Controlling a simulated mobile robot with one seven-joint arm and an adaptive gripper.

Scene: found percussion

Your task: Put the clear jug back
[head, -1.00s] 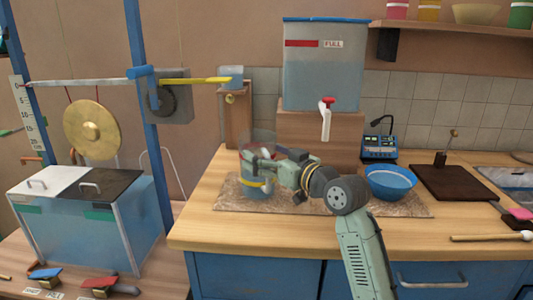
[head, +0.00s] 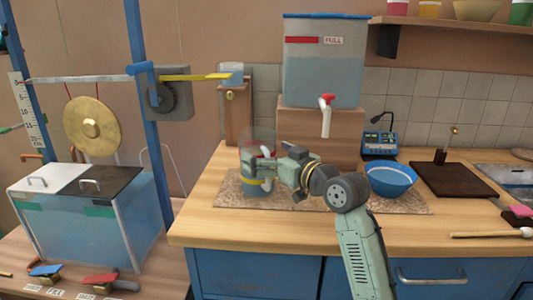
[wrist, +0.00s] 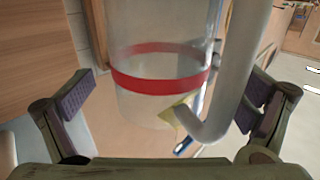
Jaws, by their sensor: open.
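The clear jug (head: 258,136) is at the left end of the speckled mat (head: 352,203) in the head view, partly hidden by my gripper (head: 262,166). A yellow band and a grey-blue lower part show below the gripper; I cannot tell whether these belong to the jug. In the wrist view the clear jug (wrist: 150,50) shows a red band and a thick pale handle on its right. My gripper (wrist: 170,105) is open, with one finger on each side of the jug and handle. A gap shows at the left finger; contact at the right is unclear.
The water tank (head: 324,65) with its red-handled tap stands on a wooden block behind. A blue bowl (head: 391,181) is right of my arm. A wooden post (head: 237,120) with a small cup on top stands behind the jug.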

